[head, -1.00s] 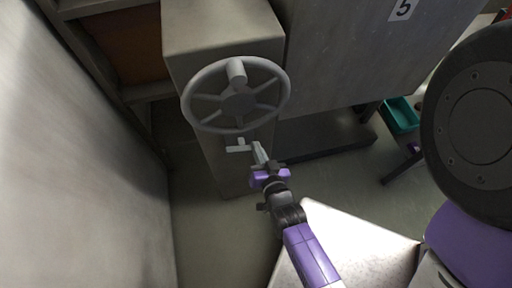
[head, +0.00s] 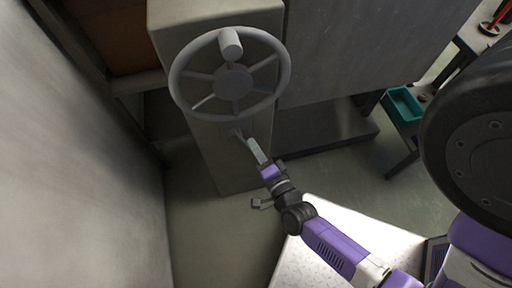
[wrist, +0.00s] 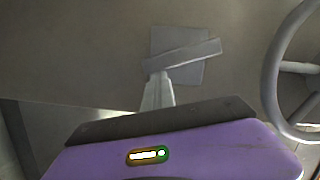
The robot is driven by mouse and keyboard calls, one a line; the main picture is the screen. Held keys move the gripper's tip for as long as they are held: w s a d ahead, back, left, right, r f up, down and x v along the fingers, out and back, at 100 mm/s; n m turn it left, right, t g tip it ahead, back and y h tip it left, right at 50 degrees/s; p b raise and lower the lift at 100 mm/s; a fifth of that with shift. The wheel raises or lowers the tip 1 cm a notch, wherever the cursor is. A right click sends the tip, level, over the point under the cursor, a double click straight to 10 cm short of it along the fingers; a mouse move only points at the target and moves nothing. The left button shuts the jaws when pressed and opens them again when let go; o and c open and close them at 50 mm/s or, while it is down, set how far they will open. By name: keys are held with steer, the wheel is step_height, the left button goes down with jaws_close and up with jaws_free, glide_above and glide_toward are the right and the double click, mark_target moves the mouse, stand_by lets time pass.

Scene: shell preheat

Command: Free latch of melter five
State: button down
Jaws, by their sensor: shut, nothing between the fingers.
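The latch shows in the wrist view as a pale grey bar (wrist: 185,55) lying across a grey backing plate (wrist: 190,76), its right end tilted up. In the head view the latch (head: 233,131) is small, on the front of a grey post below a handwheel, and partly hidden by my fingers. My gripper (head: 244,139) is shut and empty, pointing up at the latch. In the wrist view its fingertips (wrist: 159,80) are at the bar's left end, close to or against its lower edge; I cannot tell whether they touch.
The grey spoked handwheel (head: 232,82) sticks out just above the latch; its rim also shows at right in the wrist view (wrist: 271,82). A large pale panel (head: 75,150) stands at left. A teal bin (head: 403,104) is at right. Floor below the post is clear.

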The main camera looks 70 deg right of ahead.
steer(key=shift+w+a+f+m+t+b, duration=0.2)
steer(key=shift+f+m+b, duration=0.15)
steer(key=shift+m, duration=0.2)
steer(key=shift+w+a+f+m+t+b, duration=0.1)
steer(key=shift+w+f+m+b, duration=0.1)
steer(key=shift+m+b, duration=0.3)
steer(key=shift+a, duration=0.1)
